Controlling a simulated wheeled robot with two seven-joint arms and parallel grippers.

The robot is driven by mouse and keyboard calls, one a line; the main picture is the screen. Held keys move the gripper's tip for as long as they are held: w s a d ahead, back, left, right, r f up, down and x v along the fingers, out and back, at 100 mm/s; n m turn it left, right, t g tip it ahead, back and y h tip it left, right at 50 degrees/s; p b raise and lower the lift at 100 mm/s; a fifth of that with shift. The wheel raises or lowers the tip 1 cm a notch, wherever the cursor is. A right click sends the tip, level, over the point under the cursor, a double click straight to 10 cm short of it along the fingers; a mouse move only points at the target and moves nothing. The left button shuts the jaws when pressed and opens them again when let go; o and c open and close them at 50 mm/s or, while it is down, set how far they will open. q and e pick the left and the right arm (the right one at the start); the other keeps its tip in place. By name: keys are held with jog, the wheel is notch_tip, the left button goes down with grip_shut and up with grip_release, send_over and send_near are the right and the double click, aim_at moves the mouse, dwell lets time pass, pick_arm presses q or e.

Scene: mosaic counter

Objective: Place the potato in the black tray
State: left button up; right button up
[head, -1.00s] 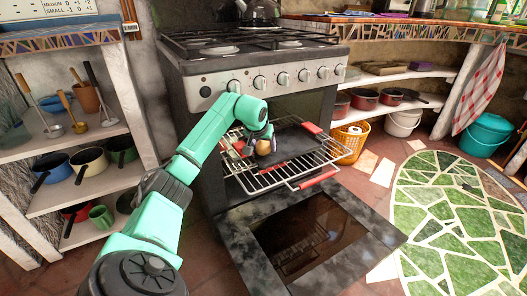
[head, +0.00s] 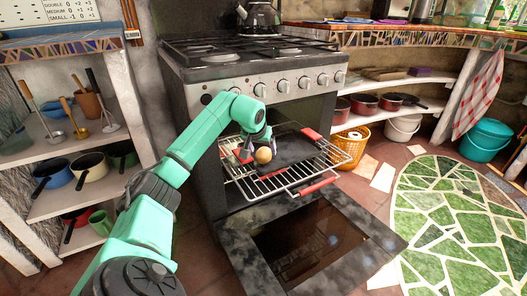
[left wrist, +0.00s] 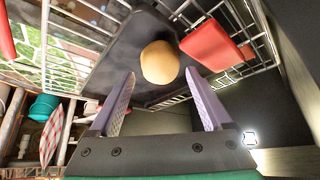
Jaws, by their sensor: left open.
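The potato (head: 263,155) is a round tan lump. In the left wrist view the potato (left wrist: 160,62) appears against the black tray (left wrist: 125,50), just beyond my fingertips. The black tray (head: 296,150) has red handle grips and sits on the pulled-out oven rack. My left gripper (head: 256,140) is at the left part of the tray, beside the potato. The left wrist view shows its two purple fingers (left wrist: 162,88) spread apart with nothing between them. The potato appears to rest on the tray. My right gripper is not in view.
The wire rack (head: 275,186) sticks out of the oven above the lowered oven door (head: 310,235). The stove front with knobs (head: 280,84) stands above. Shelves with pots (head: 88,165) are at the left, and an orange basket (head: 350,145) is at the right.

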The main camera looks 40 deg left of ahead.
pick_arm(q)
jog(key=p+v, duration=0.1)
jog(key=v, duration=0.7)
jog(key=shift+p, duration=0.35)
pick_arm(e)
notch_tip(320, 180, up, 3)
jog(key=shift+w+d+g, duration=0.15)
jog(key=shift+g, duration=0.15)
pick_arm(q)
jog(key=shift+d, duration=0.1)
